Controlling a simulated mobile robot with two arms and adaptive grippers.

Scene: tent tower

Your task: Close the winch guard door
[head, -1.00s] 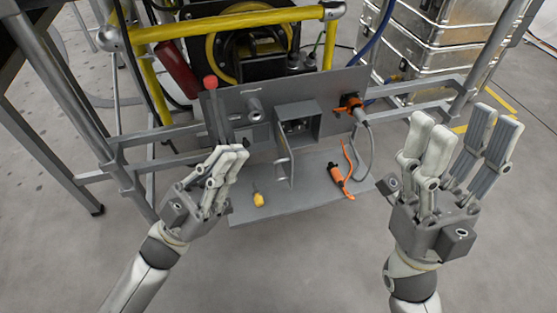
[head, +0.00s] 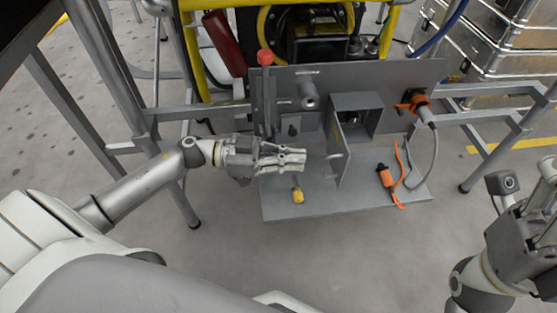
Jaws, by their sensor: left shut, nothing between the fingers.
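The winch guard door (head: 338,150) is a grey panel on the front of a small grey box (head: 362,103) on the upright panel. It stands swung open, sticking out toward me from the box's left side, with a thin pale handle (head: 334,168) on its left face. My left gripper (head: 304,161) is shut and empty, its fingers pointing right toward the handle. A small gap seems to lie between the fingertips and the handle.
A grey shelf (head: 285,202) below holds a yellow-ended piece (head: 298,195) and an orange tool (head: 386,178). A red-topped lever (head: 265,80) stands left of the box. An orange connector (head: 415,103) with a grey cable is at right.

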